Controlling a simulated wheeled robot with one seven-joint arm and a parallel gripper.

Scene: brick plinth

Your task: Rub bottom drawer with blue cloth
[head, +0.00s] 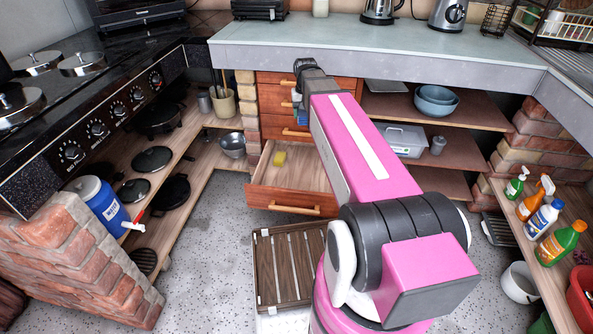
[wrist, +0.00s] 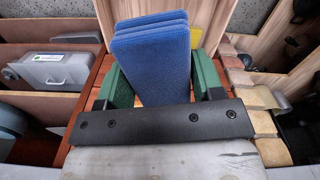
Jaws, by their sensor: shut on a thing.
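My gripper (wrist: 155,85) is shut on the folded blue cloth (wrist: 152,62), which sits between its green fingers in the wrist view. In the head view only a small blue bit of the cloth (head: 301,116) shows beside my pink arm, in front of the upper drawers. The bottom drawer (head: 262,192) is pulled open below, with a wooden front and a bar handle (head: 294,208). My arm hides part of its right side. The cloth appears above the open drawer; I cannot tell whether it touches anything.
A yellow sponge (head: 280,159) lies in the open drawer. Closed drawers (head: 280,106) stand above it under the counter. Open shelves with blue bowls (head: 436,101) and a grey case (head: 404,140) are to the right. A slatted wooden crate (head: 290,262) is on the floor in front.

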